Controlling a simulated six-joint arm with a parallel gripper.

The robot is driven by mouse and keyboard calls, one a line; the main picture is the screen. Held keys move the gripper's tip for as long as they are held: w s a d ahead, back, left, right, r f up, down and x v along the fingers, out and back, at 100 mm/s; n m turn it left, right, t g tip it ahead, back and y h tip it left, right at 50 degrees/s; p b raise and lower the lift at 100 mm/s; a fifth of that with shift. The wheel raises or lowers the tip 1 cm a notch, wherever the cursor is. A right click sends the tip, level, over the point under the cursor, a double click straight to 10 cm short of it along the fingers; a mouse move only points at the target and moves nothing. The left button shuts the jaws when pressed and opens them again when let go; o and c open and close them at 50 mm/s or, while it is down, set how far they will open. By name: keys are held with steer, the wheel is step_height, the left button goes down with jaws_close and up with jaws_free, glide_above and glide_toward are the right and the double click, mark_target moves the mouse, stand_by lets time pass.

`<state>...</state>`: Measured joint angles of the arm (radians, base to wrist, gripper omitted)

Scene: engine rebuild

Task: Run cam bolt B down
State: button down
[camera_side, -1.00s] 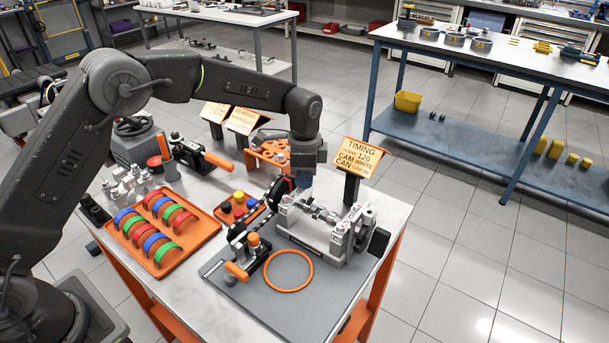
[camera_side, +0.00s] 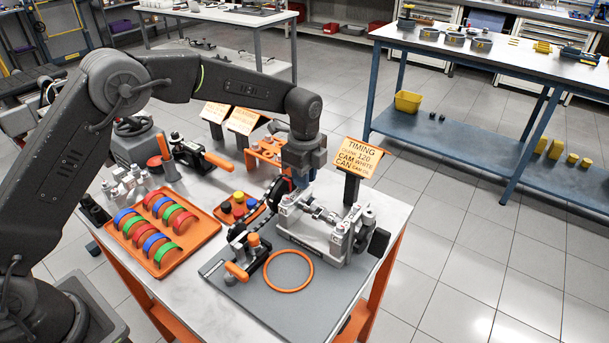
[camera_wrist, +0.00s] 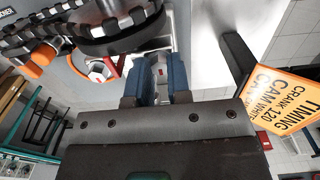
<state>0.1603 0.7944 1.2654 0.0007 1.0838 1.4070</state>
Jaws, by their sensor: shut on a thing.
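My gripper (camera_side: 302,179) points down at the back left end of the grey engine block (camera_side: 325,240), close beside the black timing chain and wheel (camera_side: 277,190). In the wrist view its two blue fingers (camera_wrist: 160,80) are shut on a small pale grey part with a red mark (camera_wrist: 160,70), taken to be cam bolt B. The fingers hide most of it, so how deep it sits cannot be told. The chain and dark wheel (camera_wrist: 120,35) fill the upper left of the wrist view. A white round piece with an orange-red part (camera_wrist: 97,72) lies just left of the fingers.
An orange ring (camera_side: 311,272) lies on the grey mat (camera_side: 290,312). The mat's front is clear.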

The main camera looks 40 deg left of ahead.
steer(key=shift+w+d+r, duration=0.1)
steer(key=shift+r, duration=0.2)
steer(key=c, duration=1.5)
jaws_free()
steer(key=o, duration=0.4)
steer(key=shift+f, duration=0.2)
steer(key=shift+o, duration=0.2)
step_height(320, 180, up, 14)
